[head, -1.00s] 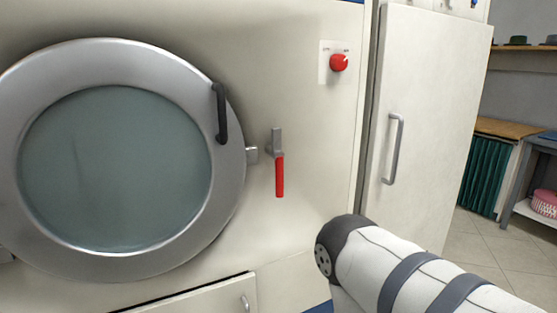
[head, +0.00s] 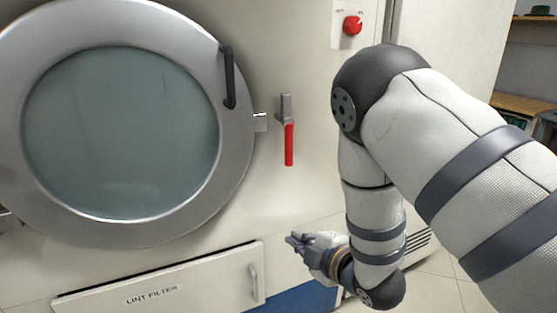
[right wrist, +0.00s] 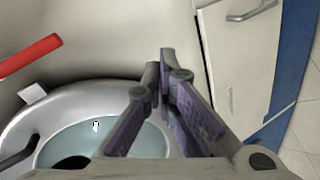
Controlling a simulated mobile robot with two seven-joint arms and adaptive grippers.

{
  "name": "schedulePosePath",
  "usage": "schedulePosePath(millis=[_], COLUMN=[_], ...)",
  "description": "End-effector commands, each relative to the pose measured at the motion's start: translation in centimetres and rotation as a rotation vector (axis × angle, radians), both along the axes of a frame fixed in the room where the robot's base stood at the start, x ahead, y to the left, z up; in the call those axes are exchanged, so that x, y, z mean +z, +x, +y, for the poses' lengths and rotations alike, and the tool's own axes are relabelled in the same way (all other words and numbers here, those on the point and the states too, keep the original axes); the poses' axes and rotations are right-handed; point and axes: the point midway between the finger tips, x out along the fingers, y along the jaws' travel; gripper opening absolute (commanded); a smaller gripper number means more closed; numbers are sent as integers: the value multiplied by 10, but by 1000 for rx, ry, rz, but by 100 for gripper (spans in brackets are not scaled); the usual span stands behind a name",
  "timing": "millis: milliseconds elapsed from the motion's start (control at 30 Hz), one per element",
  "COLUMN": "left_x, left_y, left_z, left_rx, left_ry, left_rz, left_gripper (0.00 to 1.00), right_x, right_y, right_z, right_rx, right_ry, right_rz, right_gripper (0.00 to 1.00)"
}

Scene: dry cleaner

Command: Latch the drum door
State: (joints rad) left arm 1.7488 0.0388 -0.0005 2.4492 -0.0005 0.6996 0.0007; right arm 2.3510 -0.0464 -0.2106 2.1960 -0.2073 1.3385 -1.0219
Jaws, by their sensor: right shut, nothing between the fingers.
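The round drum door (head: 236,150) has a grey metal ring, a glass window and a black handle (head: 229,78). It looks closed against the machine front. A small metal tab (head: 260,122) sticks out from its right edge. The latch lever (head: 289,145), with a red grip and grey pivot, hangs straight down just right of the tab, apart from it. In the right wrist view, the red grip (right wrist: 30,55) is upper left and the door ring (right wrist: 75,97) lower left. My right gripper (head: 292,238) is shut and empty, below the lever, touching neither. My left gripper is out of view.
The lint filter panel (head: 200,281) with its handle (head: 253,282) lies below the door, near my right gripper. A red knob (head: 352,25) is at upper right. A white cabinet (head: 450,40) stands to the right, behind my right arm.

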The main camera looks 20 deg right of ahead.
Motion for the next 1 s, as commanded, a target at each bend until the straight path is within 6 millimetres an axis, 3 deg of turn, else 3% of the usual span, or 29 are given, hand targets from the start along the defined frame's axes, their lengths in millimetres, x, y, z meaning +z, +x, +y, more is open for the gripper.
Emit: schedulePosePath(millis=[100,200,300,667,767,1000], left_x=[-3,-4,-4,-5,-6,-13], left_y=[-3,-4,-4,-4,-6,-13], left_z=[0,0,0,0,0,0], left_rx=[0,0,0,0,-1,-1], left_ry=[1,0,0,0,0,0], left_rz=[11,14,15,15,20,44], left_gripper=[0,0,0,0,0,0], right_x=[65,103,121,125,124,121], right_y=[34,47,51,54,64,114], right_z=[3,6,7,8,10,18], right_rx=[91,133,149,152,153,153], right_ry=[-164,-263,-314,-323,-322,-321], right_rz=[-218,-338,-396,-407,-407,-404], right_gripper=[0,0,0,0,0,0])
